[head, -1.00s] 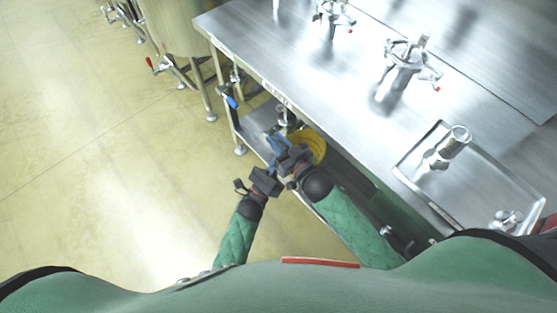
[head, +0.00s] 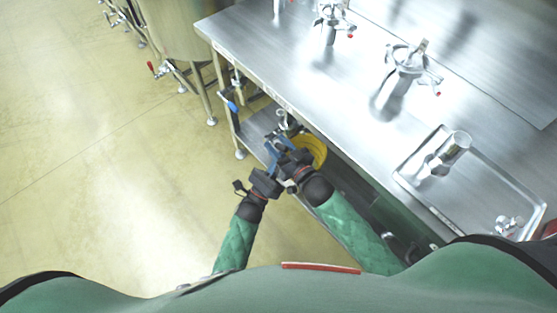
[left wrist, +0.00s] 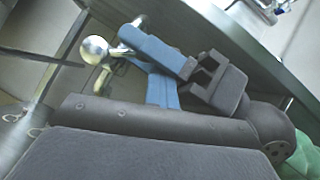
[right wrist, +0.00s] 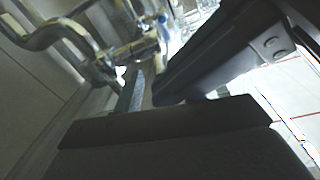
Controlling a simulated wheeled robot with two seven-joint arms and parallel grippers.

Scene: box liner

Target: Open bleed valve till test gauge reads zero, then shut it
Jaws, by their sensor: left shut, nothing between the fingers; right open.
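In the head view my left gripper (head: 273,160) and right gripper (head: 284,141) are close together at the bench's lower shelf. The left is shut and empty; the right is open. Chrome fittings (head: 283,117) stand just beyond them. The right wrist view shows a chrome valve fitting (right wrist: 148,45) with a small blue mark and a bent pipe (right wrist: 45,35), close ahead of the right gripper. I cannot tell whether it is the bleed valve or whether a finger touches it. A shiny round metal piece (left wrist: 94,49) shows in the left wrist view. No gauge dial is readable.
A coiled yellow hose (head: 318,150) lies on the lower shelf behind my right gripper. The steel bench top (head: 290,60) overhangs it, bearing fittings and a tray (head: 420,192). A blue-handled valve (head: 229,101) hangs by the bench leg.

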